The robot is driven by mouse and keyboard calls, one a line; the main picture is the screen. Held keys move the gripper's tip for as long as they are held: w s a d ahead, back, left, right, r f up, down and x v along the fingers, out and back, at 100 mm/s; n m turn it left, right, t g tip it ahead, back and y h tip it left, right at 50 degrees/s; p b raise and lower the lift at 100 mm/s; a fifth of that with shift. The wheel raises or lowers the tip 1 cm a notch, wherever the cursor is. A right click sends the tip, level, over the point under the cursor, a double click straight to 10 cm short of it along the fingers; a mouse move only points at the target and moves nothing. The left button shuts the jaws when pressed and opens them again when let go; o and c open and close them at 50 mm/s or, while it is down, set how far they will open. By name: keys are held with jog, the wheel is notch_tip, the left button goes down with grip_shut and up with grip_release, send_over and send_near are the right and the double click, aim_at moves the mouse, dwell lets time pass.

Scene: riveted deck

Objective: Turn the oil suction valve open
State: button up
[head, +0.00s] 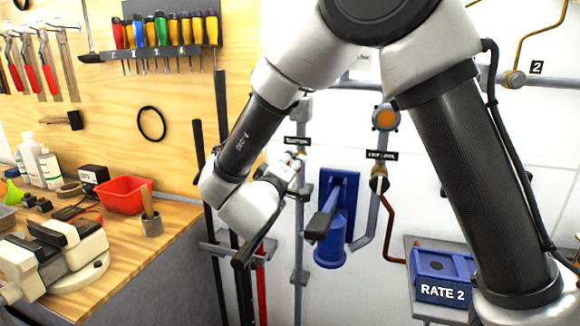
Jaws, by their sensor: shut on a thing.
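The suction valve (300,153) is on a grey vertical pipe on the white wall, under a small black label that appears to read "SUCTION". Only a little of its brass-coloured body shows. My gripper (293,163) reaches up and right to it from my wrist and is shut on the valve's handle. The handle is mostly hidden by the fingers, so its angle cannot be told.
A blue hand pump (331,252) with a dark-ended lever stands close right of my gripper. A second labelled valve (379,180) is farther right. Dark upright bars (222,120) stand left, beside the workbench (130,262) with a vise and red bin (124,194).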

jog(key=shift+f+n, duration=0.1)
jog(key=shift+n, duration=1.8)
jog(key=o, duration=1)
jog(key=shift+a, duration=0.1)
jog(key=v, duration=1.2)
